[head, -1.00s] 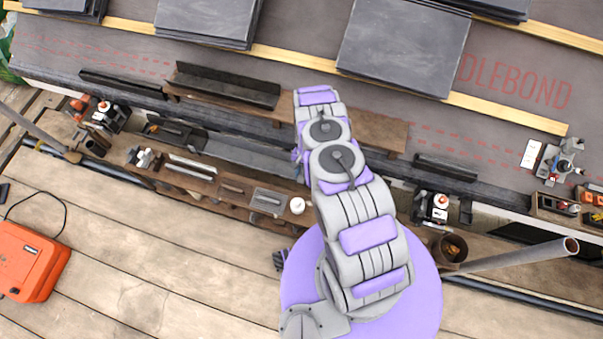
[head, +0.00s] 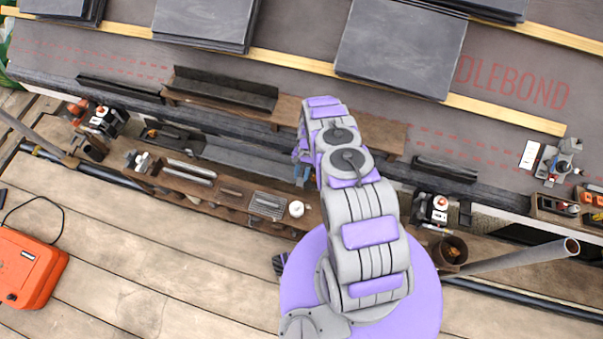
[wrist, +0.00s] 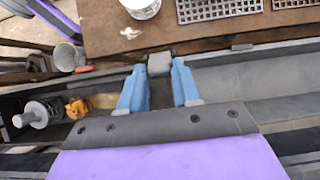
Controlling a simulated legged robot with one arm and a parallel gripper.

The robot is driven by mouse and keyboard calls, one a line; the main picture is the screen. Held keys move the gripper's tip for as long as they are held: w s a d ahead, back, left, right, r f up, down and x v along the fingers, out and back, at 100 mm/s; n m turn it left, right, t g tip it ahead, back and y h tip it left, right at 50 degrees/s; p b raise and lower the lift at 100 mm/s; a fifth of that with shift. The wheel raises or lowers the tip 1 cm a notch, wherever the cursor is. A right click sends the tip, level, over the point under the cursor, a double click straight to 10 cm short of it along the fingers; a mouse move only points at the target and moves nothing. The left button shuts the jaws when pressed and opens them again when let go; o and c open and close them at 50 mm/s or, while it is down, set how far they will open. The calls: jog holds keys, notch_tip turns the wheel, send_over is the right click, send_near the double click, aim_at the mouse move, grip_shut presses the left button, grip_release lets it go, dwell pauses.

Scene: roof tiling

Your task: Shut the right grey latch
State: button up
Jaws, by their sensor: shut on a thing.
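The block sits at the edge of a brown wooden board (wrist: 200,40), beside the long grey channel (wrist: 285,75). In the head view my arm covers most of this spot. Only a bit of blue finger of my gripper (head: 303,174) shows left of the arm, and the latch is hidden. I cannot tell how far the latch is turned.
A white cup (head: 296,209) and a perforated metal plate (head: 268,204) lie on the board close to my gripper. Slates (head: 400,45) lie further up the roof.

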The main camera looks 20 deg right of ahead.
jog(key=shift+w, duration=0.2)
jog(key=o, duration=1.1)
jog(key=shift+s, duration=0.1)
jog(key=shift+c, duration=0.2)
jog(key=p+v, duration=0.3)
jog(key=v, duration=1.4)
jog(key=shift+r+p, duration=0.15)
jog(key=shift+p, duration=0.25)
